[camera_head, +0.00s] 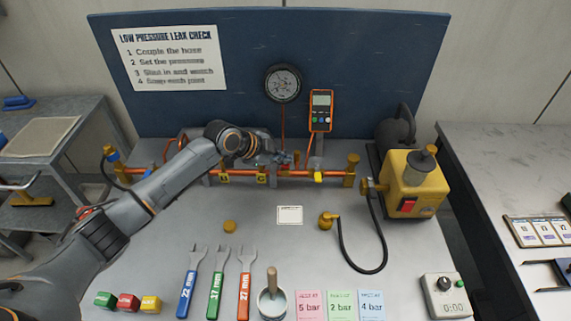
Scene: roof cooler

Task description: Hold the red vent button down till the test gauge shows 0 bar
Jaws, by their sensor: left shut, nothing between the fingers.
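My left gripper (287,159) reaches in from the left and is shut, with its tip over the orange pipe (290,174) at the back of the bench. I cannot make out the red vent button; it may be hidden behind or under the gripper. A round dark dial gauge (283,83) hangs on the blue board above the gripper, joined to the pipe by a thin red line. Its needle and reading are too small to read. An orange handheld meter (321,110) hangs to its right; its screen is not legible. My right gripper is out of view.
A yellow pump (414,184) with a red switch stands at the right, its black hose (345,253) ending in a brass fitting. Wrenches (217,285), a pot (272,301) with a brush, coloured cards (342,305) and a timer (447,296) line the front. The bench middle is mostly clear.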

